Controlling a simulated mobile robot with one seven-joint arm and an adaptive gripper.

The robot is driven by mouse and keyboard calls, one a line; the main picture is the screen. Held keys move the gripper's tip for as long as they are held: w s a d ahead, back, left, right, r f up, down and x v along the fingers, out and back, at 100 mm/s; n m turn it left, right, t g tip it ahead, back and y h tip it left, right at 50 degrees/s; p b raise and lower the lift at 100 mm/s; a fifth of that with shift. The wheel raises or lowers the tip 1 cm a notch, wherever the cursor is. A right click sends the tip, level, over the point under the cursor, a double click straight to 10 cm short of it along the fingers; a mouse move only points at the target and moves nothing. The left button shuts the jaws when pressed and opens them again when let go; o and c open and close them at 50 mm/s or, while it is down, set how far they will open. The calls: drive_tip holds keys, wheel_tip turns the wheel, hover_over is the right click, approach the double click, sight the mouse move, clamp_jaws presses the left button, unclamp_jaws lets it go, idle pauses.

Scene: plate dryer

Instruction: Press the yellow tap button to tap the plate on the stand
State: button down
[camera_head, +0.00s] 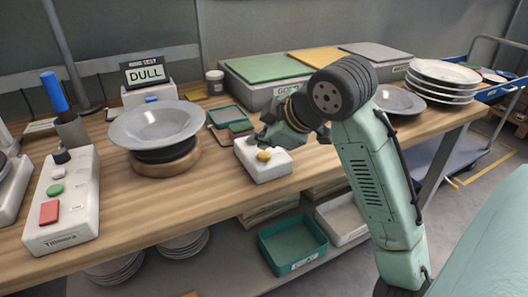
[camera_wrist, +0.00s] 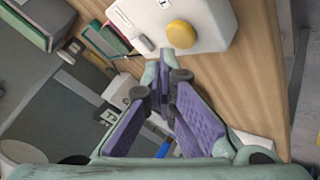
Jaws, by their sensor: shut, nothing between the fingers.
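The yellow tap button (camera_head: 264,155) sits on a white box (camera_head: 268,173) on the wooden bench. In the wrist view the yellow button (camera_wrist: 181,33) shows near the top, on the white box (camera_wrist: 215,20). My gripper (camera_head: 262,140) is just above and behind the button in the head view. In the wrist view my gripper (camera_wrist: 164,62) is shut and empty, its tips near the box's edge, a little short of the button. I cannot tell whether they touch the box. A grey plate (camera_head: 157,124) rests on the round stand (camera_head: 167,164) to the left.
A white control box (camera_head: 64,200) with red and green buttons stands at left. A display reading DULL (camera_head: 145,73) stands behind the plate. Coloured trays (camera_head: 262,68) and stacked plates (camera_head: 442,80) are farther back and right. Bare wood lies in front of the stand.

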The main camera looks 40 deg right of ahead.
sight(262, 156)
drive_tip(key=shift+r, duration=0.1)
wheel_tip(262, 156, up, 5)
drive_tip(key=p, duration=0.4)
idle(0.9)
